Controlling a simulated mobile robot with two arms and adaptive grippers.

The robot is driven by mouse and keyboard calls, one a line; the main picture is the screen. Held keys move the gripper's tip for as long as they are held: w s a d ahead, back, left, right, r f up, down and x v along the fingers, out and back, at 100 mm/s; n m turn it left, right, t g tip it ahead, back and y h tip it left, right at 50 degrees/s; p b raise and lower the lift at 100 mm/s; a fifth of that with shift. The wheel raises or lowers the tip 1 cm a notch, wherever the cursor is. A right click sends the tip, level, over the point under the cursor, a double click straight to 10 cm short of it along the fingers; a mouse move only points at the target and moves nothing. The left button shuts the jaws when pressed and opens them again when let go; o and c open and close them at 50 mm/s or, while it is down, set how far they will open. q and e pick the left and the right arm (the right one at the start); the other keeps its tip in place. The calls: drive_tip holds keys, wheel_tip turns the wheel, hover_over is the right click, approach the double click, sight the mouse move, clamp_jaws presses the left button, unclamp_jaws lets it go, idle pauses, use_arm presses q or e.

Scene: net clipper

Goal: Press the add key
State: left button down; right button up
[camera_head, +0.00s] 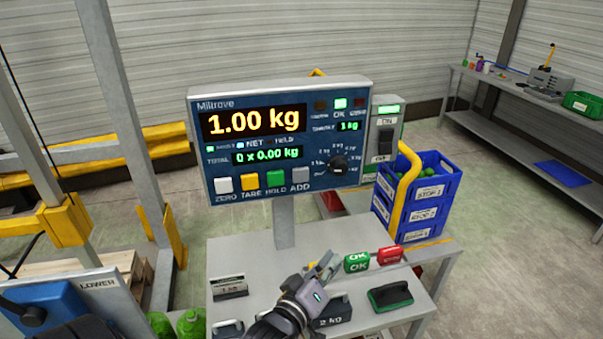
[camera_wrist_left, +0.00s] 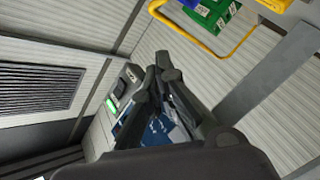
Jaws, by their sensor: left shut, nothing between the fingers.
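The grey add key (camera_head: 300,177) is the rightmost of the keys in the bottom row of the blue indicator panel (camera_head: 225,165). Its label ADD shows below it. The display reads 1.00 kg, and the total line reads 0 x 0.00 kg. My left gripper (camera_head: 327,264) is shut and empty, below the panel and a little right of the add key, apart from it. In the left wrist view, the shut fingers (camera_wrist_left: 160,68) cover part of the blue panel (camera_wrist_left: 172,128); I cannot make out the add key there. My right gripper is not in view.
White zero (camera_head: 223,184), yellow tare (camera_head: 249,182) and green hold (camera_head: 275,179) keys sit left of the add key. Green OK (camera_head: 357,262) and red (camera_head: 390,256) blocks stand on the bench (camera_head: 245,256). Blue crates (camera_head: 424,215) stand at right. A post holds the panel.

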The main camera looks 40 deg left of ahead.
sight(301, 175)
use_arm(q)
drive_tip(key=a+r+n+t+y, duration=0.3)
drive_tip(key=r+n+t, duration=0.2)
drive_tip(key=r, duration=0.6)
drive_tip(key=shift+a+r+n+t, duration=0.2)
drive_tip(key=shift+r+n+t, duration=0.1)
drive_tip(key=shift+n, duration=0.2)
drive_tip(key=shift+w+a+b, duration=0.2)
drive_tip(key=shift+w+a, duration=1.2)
drive_tip(key=shift+a, duration=0.3)
drive_tip(key=shift+w+a+b, duration=0.2)
drive_tip(key=shift+w+a, duration=1.2)
drive_tip(key=shift+a, duration=0.25)
drive_tip(key=shift+w+a, duration=0.1)
drive_tip(key=shift+w+a, duration=0.15)
drive_tip(key=shift+a, duration=0.1)
